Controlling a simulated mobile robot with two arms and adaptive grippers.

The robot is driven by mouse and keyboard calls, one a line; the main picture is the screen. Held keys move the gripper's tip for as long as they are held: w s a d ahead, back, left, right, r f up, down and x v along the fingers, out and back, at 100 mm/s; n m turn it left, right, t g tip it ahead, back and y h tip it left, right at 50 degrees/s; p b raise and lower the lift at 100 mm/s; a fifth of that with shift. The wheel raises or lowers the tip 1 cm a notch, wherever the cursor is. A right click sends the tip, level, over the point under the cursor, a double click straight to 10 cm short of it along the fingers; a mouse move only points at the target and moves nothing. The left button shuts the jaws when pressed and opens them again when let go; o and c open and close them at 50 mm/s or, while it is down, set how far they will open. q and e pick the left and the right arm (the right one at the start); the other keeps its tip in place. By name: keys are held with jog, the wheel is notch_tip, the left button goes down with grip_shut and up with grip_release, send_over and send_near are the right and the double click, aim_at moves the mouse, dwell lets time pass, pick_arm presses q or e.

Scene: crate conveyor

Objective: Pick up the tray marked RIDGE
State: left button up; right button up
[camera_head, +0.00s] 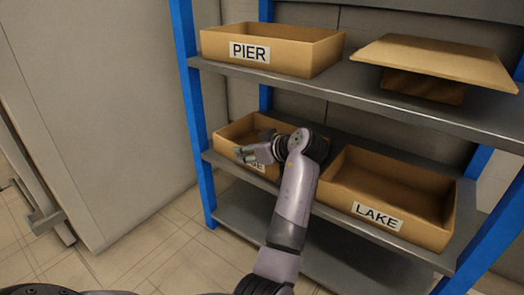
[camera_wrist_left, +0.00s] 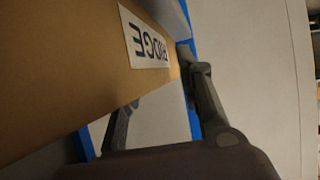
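The RIDGE tray (camera_head: 232,129) is an open tan box on the middle shelf, left of the LAKE tray. In the head view my left arm crosses in front of it and covers much of its label, so only the last letters show. My left gripper (camera_head: 243,153) is at the tray's front wall, with its fingers apart. In the left wrist view the tray (camera_wrist_left: 60,85) fills the upper left, with its label (camera_wrist_left: 147,46) appearing upside down. The fingers show spread near the tray's edge; contact cannot be told. My right gripper is not in view.
The LAKE tray (camera_head: 425,230) stands to the right on the same shelf. The PIER tray (camera_head: 315,60) and a covered tan box (camera_head: 435,60) stand on the shelf above. A blue post (camera_head: 195,110) rises left of the RIDGE tray. The bottom shelf (camera_head: 235,222) looks empty where visible.

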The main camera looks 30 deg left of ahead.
pick_arm(q)
jog(key=shift+d+r, duration=0.1)
grip_shut()
dwell(0.4)
dwell(0.3)
